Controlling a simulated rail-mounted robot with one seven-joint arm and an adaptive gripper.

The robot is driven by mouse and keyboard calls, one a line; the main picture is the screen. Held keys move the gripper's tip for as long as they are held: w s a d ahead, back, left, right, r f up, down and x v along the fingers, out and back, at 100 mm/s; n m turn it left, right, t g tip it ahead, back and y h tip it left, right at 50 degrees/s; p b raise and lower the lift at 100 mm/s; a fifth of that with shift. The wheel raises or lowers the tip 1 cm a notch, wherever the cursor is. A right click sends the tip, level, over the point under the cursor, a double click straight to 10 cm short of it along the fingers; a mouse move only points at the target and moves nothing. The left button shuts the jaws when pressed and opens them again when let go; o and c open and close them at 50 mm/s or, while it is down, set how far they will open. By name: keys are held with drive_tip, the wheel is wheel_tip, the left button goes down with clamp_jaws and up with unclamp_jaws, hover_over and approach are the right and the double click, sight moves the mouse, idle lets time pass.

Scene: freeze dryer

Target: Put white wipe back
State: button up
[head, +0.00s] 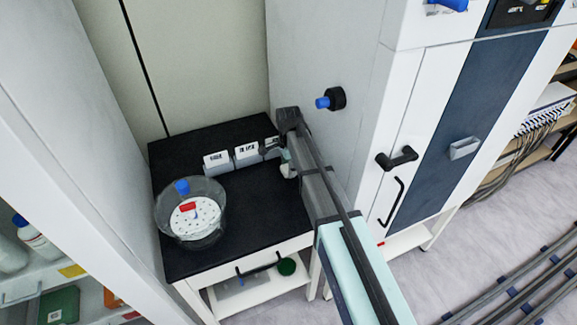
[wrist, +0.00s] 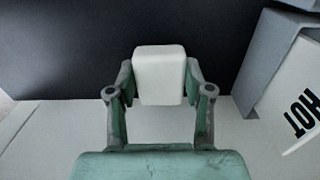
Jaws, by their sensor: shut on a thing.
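A white wipe (wrist: 160,75), a small block with rounded edges, sits between the two fingers of my gripper (wrist: 160,92) in the wrist view. The fingers press on its left and right sides. In the head view my gripper (head: 287,165) is at the right back part of the black table top, beside the row of labelled boxes. The wipe is mostly hidden there by the gripper and arm. I cannot tell whether the wipe touches the surface below.
Several labelled boxes (head: 246,153) stand along the table's back; one marked HOT (wrist: 290,105) is close on the gripper's right in the wrist view. A round clear vessel (head: 191,232) stands at the table's left front. The white cabinet (head: 325,60) rises to the right. The table's middle (head: 255,200) is clear.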

drive_tip(key=shift+f, duration=0.15)
drive_tip(key=o, duration=1)
drive_tip(key=shift+r+b, duration=1.55)
drive_tip(key=shift+r, duration=4.6)
drive_tip(key=shift+s, duration=0.1)
